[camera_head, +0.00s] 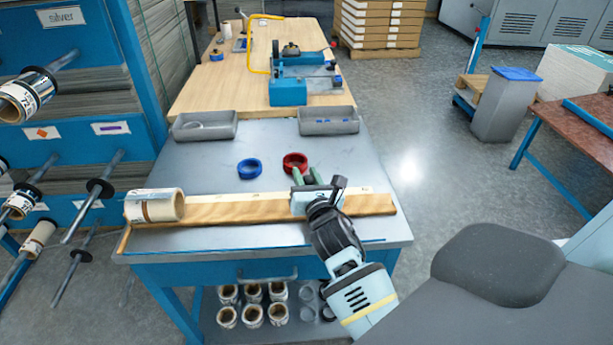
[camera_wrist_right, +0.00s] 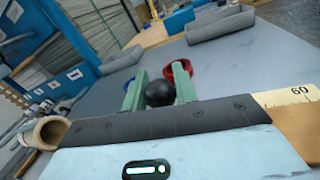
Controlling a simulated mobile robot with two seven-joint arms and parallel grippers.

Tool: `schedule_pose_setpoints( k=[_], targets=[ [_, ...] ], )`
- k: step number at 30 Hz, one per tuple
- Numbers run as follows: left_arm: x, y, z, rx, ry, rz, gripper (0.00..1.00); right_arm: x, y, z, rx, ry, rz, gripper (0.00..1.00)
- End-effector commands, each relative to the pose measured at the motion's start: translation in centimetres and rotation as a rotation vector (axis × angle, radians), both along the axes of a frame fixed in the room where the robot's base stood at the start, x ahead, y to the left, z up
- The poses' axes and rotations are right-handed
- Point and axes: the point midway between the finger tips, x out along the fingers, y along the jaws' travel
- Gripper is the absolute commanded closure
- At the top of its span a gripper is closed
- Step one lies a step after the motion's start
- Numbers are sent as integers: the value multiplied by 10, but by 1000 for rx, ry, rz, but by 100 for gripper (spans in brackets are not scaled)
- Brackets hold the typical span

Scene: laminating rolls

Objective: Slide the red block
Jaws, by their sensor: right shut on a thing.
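My right gripper (camera_head: 308,178) reaches over the wooden ruler board (camera_head: 240,212) at its right part. In the right wrist view its green fingers (camera_wrist_right: 160,92) are shut on a round black knob (camera_wrist_right: 160,93). What the knob is fixed to is hidden behind the gripper body. No red block can be made out. My left gripper is not in view.
A cream roll (camera_head: 158,206) lies on the board's left end. A blue ring (camera_head: 249,169) and two grey trays (camera_head: 205,125) (camera_head: 328,121) are farther back on the grey table (camera_head: 190,165). A blue device (camera_head: 290,90) stands behind. A shelf with rolls is at left.

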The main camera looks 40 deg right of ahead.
Motion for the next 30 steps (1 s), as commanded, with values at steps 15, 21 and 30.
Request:
schedule_pose_setpoints(
  k=[15, 21, 30],
  targets=[
    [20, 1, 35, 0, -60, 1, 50, -50, -83, 2, -7, 3, -4, 100],
    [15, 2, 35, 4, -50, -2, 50, -72, -118, -1, -3, 5, -3, 100],
    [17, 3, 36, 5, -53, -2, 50, -78, -128, -2, 1, 3, -2, 100]
  ],
)
